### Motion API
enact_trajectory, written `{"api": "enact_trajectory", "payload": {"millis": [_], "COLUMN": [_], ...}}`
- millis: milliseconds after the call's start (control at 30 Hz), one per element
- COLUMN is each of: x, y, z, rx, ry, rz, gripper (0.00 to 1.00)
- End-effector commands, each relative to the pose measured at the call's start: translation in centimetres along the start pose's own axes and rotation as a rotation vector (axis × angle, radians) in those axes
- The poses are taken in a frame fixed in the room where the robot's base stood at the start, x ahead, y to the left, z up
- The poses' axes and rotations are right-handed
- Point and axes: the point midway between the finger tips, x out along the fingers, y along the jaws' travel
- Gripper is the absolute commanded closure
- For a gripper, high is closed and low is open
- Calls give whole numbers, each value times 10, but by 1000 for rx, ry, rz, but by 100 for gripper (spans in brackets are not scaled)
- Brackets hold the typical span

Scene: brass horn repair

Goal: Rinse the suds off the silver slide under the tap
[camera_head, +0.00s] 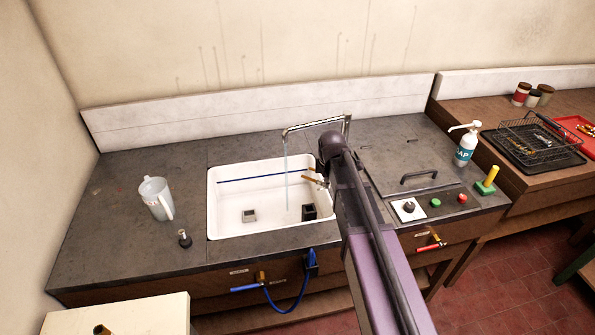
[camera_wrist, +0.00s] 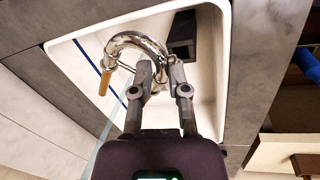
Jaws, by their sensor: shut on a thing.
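My gripper (camera_wrist: 162,75) is shut on the silver slide (camera_wrist: 135,40), a shiny U-shaped tube with a brass-coloured end (camera_wrist: 104,83), over the white sink (camera_head: 213,200). In the head view my arm hides most of the gripper, and only a small part of the slide (camera_head: 313,177) shows. The chrome tap (camera_head: 305,127) runs a thin stream of water (camera_head: 286,180) into the sink. In the head view the stream falls left of the slide, apart from it in the picture. I make out no clear suds on the slide at this size.
A small grey block (camera_head: 249,215) and a dark block (camera_head: 310,212) lie in the sink. A clear jug (camera_head: 156,198) and a small dark stopper-like piece (camera_head: 184,238) stand on the left counter. A soap bottle (camera_head: 466,147) and a lidded panel (camera_head: 400,165) are at right.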

Motion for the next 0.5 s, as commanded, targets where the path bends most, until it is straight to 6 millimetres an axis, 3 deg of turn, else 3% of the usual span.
{"api": "enact_trajectory", "payload": {"millis": [500], "x": [-27], "y": [-9], "z": [25], "rx": [0], "ry": [0], "rz": [0], "gripper": [100]}}
